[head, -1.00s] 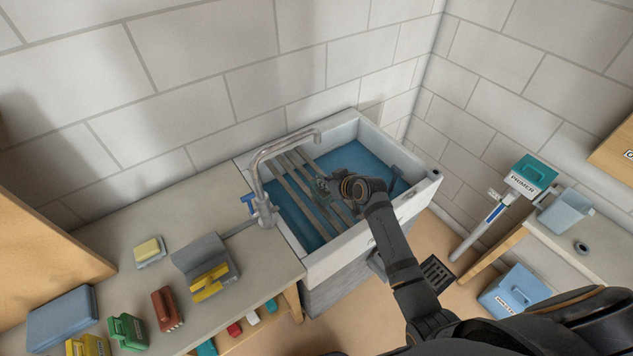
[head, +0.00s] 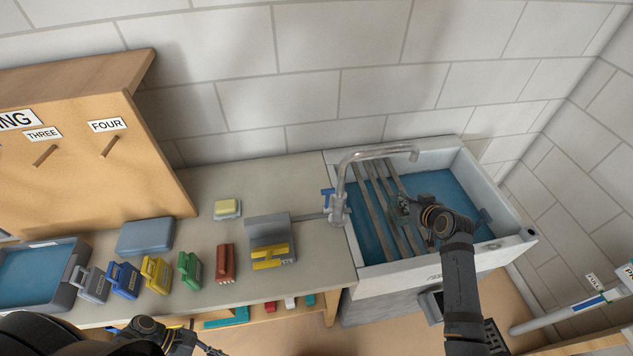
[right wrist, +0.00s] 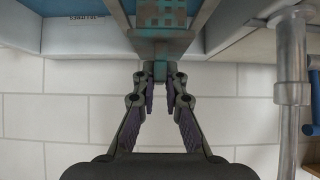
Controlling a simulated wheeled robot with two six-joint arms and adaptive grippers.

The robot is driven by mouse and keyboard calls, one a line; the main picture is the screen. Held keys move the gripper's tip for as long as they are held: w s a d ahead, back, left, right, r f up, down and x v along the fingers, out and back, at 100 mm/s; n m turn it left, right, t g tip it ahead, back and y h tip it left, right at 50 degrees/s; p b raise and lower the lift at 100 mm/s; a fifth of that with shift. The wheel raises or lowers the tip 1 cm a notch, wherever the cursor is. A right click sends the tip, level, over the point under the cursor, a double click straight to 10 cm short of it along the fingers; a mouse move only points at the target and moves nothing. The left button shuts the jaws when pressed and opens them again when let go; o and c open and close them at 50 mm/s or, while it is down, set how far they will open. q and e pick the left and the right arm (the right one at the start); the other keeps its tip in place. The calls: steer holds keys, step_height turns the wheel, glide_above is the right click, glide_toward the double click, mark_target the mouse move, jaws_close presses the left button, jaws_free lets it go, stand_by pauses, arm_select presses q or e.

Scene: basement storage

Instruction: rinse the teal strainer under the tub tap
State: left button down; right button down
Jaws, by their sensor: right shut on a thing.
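My right gripper (head: 412,212) reaches over the tub (head: 362,287) from the front right. In the right wrist view my right gripper (right wrist: 160,88) is shut on the narrow end of the teal strainer (right wrist: 165,18), whose grid runs off the top edge. In the head view the strainer (head: 400,208) is small and mostly hidden by the gripper, above the slats. The tub tap (head: 345,180) has a blue lever, and its spout curves over the tub behind the strainer. No water stream is visible. My left gripper (head: 208,346) is at the bottom edge; its fingers are unclear.
Grey slats (head: 375,210) cross the tub over blue. The counter (head: 280,188) holds a yellow sponge (head: 228,207), a blue box (head: 146,236), several coloured clips and a grey tray (head: 70,285). A wooden board with pegs (head: 100,180) stands left.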

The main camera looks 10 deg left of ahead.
arm_select(q)
steer(key=w+d+r+m+g+h, duration=0.3)
steer(key=w+r+m+h, duration=0.15)
steer(key=r, duration=0.95)
steer(key=w+d+r+m+g+h, duration=0.3)
steer(key=r+m, duration=0.3)
steer(key=r, duration=0.8)
steer(key=w+d+r+m+g+h, duration=0.3)
steer(key=w+d+r+m+h, duration=0.15)
steer(key=r, duration=0.95)
steer(key=w+f+m+t+y, duration=0.2)
steer(key=w+f+m+t, duration=0.15)
steer(key=w, duration=0.75)
steer(key=w+a+f+m+t+y, duration=0.1)
steer(key=w+f+m+t+y, duration=0.2)
steer(key=w, duration=0.8)
steer(key=w+f+m+t+y, duration=0.1)
steer(key=w+f+m+t, duration=0.3)
steer(key=w, duration=0.7)
glide_above(328, 200)
steer(key=w+a, duration=0.1)
steer(key=a, duration=0.3)
steer(key=shift+w+d+f+n+t, duration=0.1)
steer(key=shift+f+n+t, duration=0.15)
steer(key=shift+f, duration=0.4)
steer(key=shift+w+d+f+n+t, duration=0.1)
steer(key=shift+f+n+t, duration=0.1)
steer(key=shift+f, duration=0.4)
